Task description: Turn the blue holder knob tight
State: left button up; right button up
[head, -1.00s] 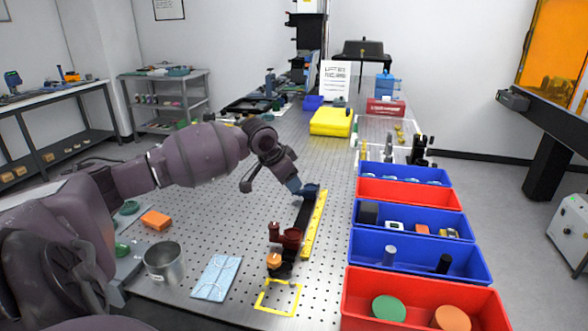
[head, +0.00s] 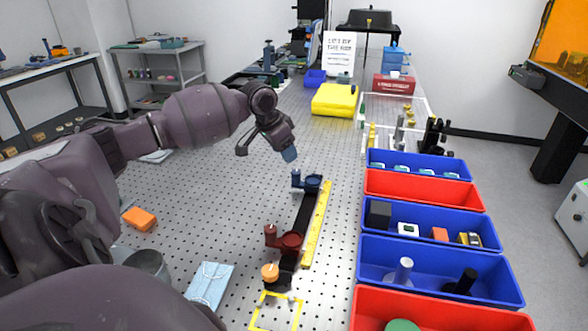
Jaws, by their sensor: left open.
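The blue holder (head: 312,182) stands at the far end of a black rail (head: 303,217), with a small blue knob (head: 296,175) on its left side. A dark red holder (head: 290,241) and an orange-topped part (head: 270,271) sit nearer along the rail. My left gripper (head: 267,153) is open and empty, with its fingers above and to the left of the blue holder. A gap shows between the right fingertip and the knob. How far the knob is turned cannot be told. My right gripper is not in view.
A yellow strip (head: 317,225) runs along the rail's right side. Blue and red bins (head: 425,190) line the table's right edge.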

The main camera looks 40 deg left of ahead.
aim_at(295, 172)
pick_arm(q)
jog(key=b+x, duration=0.1)
jog(key=x, duration=0.6)
jog(key=shift+w+f, duration=0.3)
jog(key=shift+f, duration=0.2)
jog(key=c, duration=0.9)
